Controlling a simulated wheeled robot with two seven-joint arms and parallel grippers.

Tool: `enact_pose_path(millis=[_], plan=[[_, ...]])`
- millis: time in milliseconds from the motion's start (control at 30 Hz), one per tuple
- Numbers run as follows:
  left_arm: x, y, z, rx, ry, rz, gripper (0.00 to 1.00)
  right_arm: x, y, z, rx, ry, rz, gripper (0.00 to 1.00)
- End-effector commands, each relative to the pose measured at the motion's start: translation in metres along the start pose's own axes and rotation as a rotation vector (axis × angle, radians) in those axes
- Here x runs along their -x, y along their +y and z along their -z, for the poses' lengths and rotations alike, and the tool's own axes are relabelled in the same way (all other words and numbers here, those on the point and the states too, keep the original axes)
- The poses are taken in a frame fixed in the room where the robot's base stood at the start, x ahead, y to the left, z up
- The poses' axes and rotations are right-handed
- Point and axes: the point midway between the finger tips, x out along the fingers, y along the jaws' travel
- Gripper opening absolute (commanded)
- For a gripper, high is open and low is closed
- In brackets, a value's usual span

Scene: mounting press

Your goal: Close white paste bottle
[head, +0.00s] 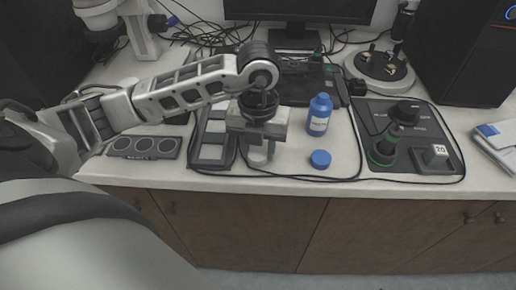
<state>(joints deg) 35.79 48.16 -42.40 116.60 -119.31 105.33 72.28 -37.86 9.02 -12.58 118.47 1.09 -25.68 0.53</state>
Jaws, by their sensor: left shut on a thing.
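My left gripper (257,143) points down at the counter's front middle and is shut on a pale, whitish round thing (257,158), which shows below the jaws. It looks like the white paste bottle or its cap; the gripper hides most of it, so I cannot tell which, nor whether the bottle is closed. A blue bottle (318,124) with a white label stands upright to the right of the gripper, apart from it. A round blue cap (320,158) lies on the counter in front of that bottle. My right gripper is not in view.
A dark control panel (436,158) with knobs is at the right. A monitor (300,10) and cables are behind. Bare counter surrounds the blue cap.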

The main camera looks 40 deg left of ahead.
Motion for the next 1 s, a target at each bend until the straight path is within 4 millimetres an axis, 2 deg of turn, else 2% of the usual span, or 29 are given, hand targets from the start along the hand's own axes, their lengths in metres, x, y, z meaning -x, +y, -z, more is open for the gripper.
enact_pose_path(millis=[233, 367, 500, 700, 833, 1000], plan=[[0.032, -0.001, 0.0, -0.003, -0.006, 0.003, 0.17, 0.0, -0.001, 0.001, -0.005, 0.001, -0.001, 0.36], [0.058, -0.006, 0.023, -0.008, -0.007, 0.005, 0.17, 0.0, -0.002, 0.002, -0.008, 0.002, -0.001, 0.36], [0.096, -0.011, 0.05, -0.007, -0.012, 0.001, 0.17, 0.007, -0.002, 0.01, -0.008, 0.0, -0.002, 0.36], [0.112, -0.021, 0.099, -0.01, -0.006, 0.002, 0.17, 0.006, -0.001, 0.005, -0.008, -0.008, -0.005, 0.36], [0.12, -0.026, 0.12, -0.008, -0.005, 0.002, 0.17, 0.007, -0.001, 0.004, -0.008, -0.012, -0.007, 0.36], [0.126, -0.029, 0.134, -0.004, -0.002, 0.001, 0.17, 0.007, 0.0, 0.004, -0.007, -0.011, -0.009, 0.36]])
